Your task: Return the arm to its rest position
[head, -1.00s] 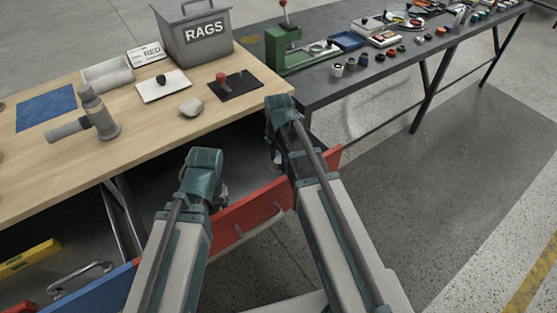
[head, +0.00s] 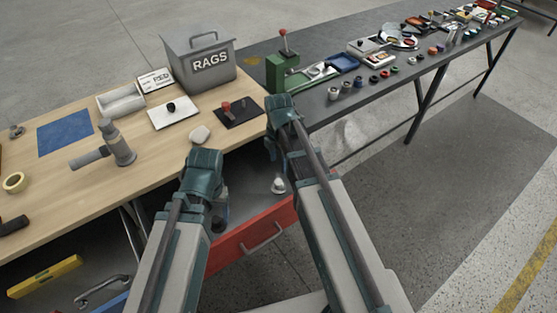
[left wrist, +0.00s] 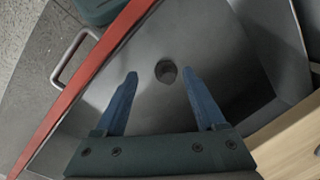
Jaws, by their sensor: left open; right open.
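My left arm reaches forward over the open drawer in the head view. Its gripper (head: 222,215) is mostly hidden behind the arm. In the left wrist view the left gripper (left wrist: 160,77) is open and empty, its two blue fingers apart over the grey drawer floor. A small round grey thing (left wrist: 166,71) lies in the drawer, seen between the fingertips. A silvery rounded thing (head: 279,186) shows in the drawer between the arms in the head view. My right arm extends to the table's right edge; its gripper (head: 272,150) is largely hidden by the arm.
The red-fronted drawer (head: 252,238) stands open under the wooden table (head: 60,195). On the table are a grey rags bin (head: 190,75), a grey cylindrical tool (head: 118,145) and a black plate (head: 240,115). A dark bench (head: 345,100) with several small parts stands right.

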